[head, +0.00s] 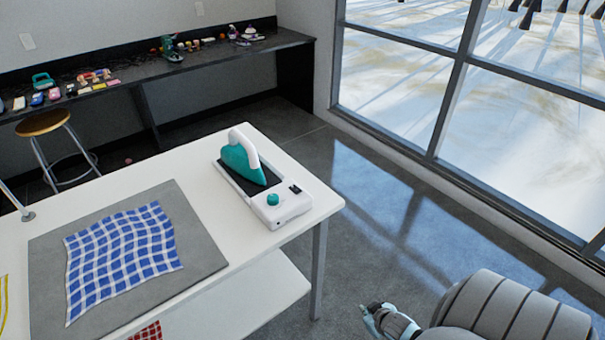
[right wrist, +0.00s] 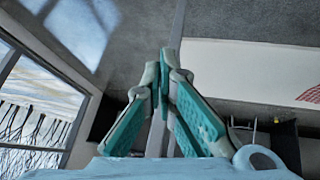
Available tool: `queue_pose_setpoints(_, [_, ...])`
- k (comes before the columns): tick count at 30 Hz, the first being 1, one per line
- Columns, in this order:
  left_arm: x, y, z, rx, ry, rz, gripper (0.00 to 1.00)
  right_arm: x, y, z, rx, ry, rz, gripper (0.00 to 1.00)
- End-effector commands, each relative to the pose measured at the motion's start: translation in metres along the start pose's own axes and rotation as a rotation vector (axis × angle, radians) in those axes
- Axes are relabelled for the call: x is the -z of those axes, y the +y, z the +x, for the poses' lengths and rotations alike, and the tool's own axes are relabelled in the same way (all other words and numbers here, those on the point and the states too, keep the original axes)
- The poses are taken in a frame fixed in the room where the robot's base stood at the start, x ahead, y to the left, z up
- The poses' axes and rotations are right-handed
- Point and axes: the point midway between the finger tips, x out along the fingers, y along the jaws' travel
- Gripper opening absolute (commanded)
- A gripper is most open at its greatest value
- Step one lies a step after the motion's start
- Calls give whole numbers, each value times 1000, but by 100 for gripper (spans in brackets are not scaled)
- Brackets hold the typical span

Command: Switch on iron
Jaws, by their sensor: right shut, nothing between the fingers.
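The iron (head: 243,158), teal with a white handle, rests on its white base (head: 281,206) near the right end of the white table. The base has a teal knob (head: 273,199) and a small dark switch (head: 295,189) on its front part. My right gripper (head: 372,313) is off the table at the lower right, well apart from the iron and base. In the right wrist view my right gripper (right wrist: 165,55) has its teal-padded fingers brought together at the tips with nothing between them. The left gripper is not in view.
The white table (head: 215,195) carries a grey mat (head: 48,258) with a blue checked cloth (head: 120,250). A lower shelf (head: 250,300) sits below. A stool (head: 45,123) and a dark counter (head: 200,58) with several small items stand at the back. Floor right of the table is clear.

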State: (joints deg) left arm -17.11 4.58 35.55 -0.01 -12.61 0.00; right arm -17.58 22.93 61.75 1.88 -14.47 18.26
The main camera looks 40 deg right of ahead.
Motion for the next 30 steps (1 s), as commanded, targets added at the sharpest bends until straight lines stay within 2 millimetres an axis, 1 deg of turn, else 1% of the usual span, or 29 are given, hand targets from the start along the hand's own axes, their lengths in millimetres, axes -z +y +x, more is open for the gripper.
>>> queue_pose_setpoints(1, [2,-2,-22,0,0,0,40,64,25,-25,-7,96,11,0])
queue_pose_setpoints(2, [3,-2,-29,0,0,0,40,99,35,-37,-4,154,23,0])
queue_pose_setpoints(3, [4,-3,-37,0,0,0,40,145,46,-55,7,231,35,0])
queue_pose_setpoints(5, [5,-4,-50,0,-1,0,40,210,55,-88,35,339,47,0])
queue_pose_setpoints(6, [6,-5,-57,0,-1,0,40,248,56,-111,61,402,51,0])
queue_pose_setpoints(8, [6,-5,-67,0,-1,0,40,296,54,-145,106,483,55,0])
queue_pose_setpoints(9, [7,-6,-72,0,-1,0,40,322,50,-166,138,526,54,0])
queue_pose_setpoints(12, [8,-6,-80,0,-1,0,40,364,37,-206,206,598,52,0])
queue_pose_setpoints(15, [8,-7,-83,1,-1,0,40,381,28,-225,243,629,49,0])
queue_pose_setpoints(17, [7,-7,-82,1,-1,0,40,384,26,-228,251,635,50,0])
queue_pose_setpoints(26, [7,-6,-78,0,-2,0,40,383,26,-225,250,636,50,0])
queue_pose_setpoints(29, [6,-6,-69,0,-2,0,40,385,25,-218,247,637,53,0])
queue_pose_setpoints(30, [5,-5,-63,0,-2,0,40,388,24,-214,246,639,54,0])
